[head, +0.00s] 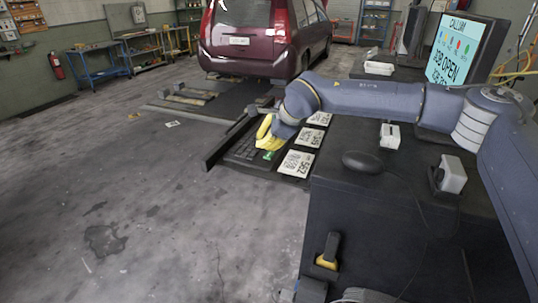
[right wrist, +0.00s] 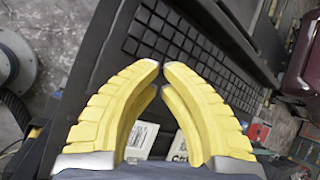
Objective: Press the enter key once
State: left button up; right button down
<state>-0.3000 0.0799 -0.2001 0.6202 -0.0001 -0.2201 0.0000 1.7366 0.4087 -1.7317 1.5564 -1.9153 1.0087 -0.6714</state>
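A dark keyboard (head: 241,149) with black keys lies on a dark tray beside the cart, and it fills the upper part of the right wrist view (right wrist: 205,52). A green key (head: 268,155) shows at its right end in the head view, just below the yellow fingers. My right gripper (head: 264,143) is over the keyboard's right part. In the right wrist view its two yellow fingertips (right wrist: 162,68) come together with nothing between them. I cannot tell whether they touch a key. My left gripper is not in view.
A dark cart (head: 350,215) with a black mouse (head: 362,162) stands at the right, a monitor (head: 460,50) behind. A red car (head: 262,35) is at the back.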

aim_at(265, 154)
jog(key=shift+r, duration=2.4)
